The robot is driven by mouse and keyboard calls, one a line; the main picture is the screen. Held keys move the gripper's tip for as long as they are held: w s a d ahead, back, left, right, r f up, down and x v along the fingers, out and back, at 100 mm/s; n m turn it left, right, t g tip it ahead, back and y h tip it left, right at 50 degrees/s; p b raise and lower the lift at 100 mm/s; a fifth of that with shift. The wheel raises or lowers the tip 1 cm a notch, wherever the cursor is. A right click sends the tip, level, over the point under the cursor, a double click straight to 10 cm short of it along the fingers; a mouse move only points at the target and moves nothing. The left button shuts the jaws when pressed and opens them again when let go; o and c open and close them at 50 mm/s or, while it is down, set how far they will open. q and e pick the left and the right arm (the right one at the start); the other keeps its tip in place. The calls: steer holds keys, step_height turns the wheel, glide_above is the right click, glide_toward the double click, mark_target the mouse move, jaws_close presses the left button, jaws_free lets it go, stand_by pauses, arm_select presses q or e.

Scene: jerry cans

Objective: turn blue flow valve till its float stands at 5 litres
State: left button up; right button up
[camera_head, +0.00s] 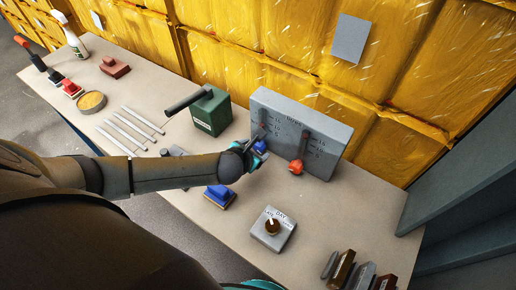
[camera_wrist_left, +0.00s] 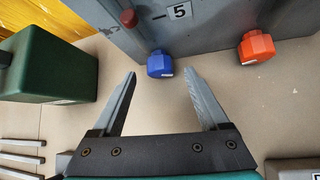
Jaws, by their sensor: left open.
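The blue flow valve (camera_wrist_left: 160,64) is a faceted knob low on the front of the grey gauge panel (camera_head: 327,120). In the head view, the blue valve (camera_head: 260,147) is partly hidden by my left gripper (camera_head: 256,146). In the wrist view, my left gripper (camera_wrist_left: 162,88) is open and empty, its fingertips just short of the blue valve, which lies between their lines. A dark red float (camera_wrist_left: 128,18) shows above the valve, close to the 5 mark (camera_wrist_left: 179,11); I cannot tell whether it is exactly level.
An orange valve (camera_head: 296,167) sits right of the blue one. A green can (camera_head: 211,110) stands left of the panel. A blue-topped block (camera_head: 219,196) and a grey box with a dial (camera_head: 271,229) lie in front. Bare table lies between.

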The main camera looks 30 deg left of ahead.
mark_target(258, 147)
arm_select(q)
steer(key=shift+b+x, duration=0.5)
steer(key=shift+x, duration=1.5)
steer(key=shift+c, duration=0.4)
jaws_close()
